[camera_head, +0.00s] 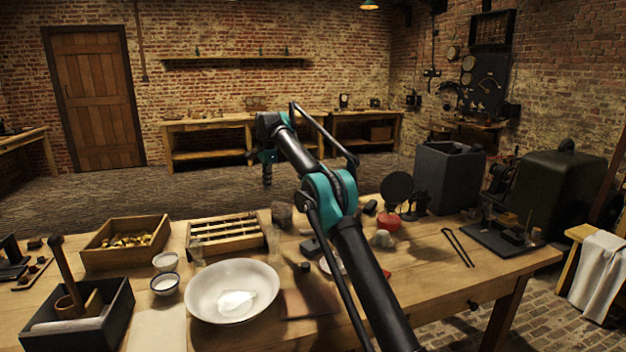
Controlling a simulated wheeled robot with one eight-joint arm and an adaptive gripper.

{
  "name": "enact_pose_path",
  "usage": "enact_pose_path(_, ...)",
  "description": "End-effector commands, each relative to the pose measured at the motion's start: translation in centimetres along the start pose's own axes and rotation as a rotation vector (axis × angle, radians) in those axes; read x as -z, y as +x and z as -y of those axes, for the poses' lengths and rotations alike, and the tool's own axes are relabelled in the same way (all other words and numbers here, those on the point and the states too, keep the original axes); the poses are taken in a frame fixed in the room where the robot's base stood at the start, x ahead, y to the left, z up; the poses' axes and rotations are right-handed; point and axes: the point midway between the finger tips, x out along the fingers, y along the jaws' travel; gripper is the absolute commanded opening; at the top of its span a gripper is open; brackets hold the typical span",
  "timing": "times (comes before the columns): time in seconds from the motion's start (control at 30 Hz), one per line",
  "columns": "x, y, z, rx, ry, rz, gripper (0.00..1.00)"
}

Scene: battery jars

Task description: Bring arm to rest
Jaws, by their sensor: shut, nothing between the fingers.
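My arm (345,225) rises from the bottom of the view, bends at a teal joint and reaches away over the table. My gripper (267,183) hangs from its far end, pointing down. It is small and dark in this view, shut, with nothing held. In the picture it stands above the far edge of the wooden table (470,285), behind the slatted wooden rack (228,233). It appears clear of every object.
A white basin (205,297), a wooden box of brass parts (88,257), a dark tray (115,312), small bowls (165,284), a red object (389,222), tongs (458,247) and a grey jar (447,178) crowd the table. Floor beyond the table's far edge is open.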

Motion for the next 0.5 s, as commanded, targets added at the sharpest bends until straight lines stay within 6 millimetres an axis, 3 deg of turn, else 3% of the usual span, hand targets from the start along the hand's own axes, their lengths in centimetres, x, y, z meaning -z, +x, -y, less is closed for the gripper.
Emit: enact_pose_path(0.5, 3.7, -1.5, -3.0, 0.024, -0.1, -0.013, 0.0)
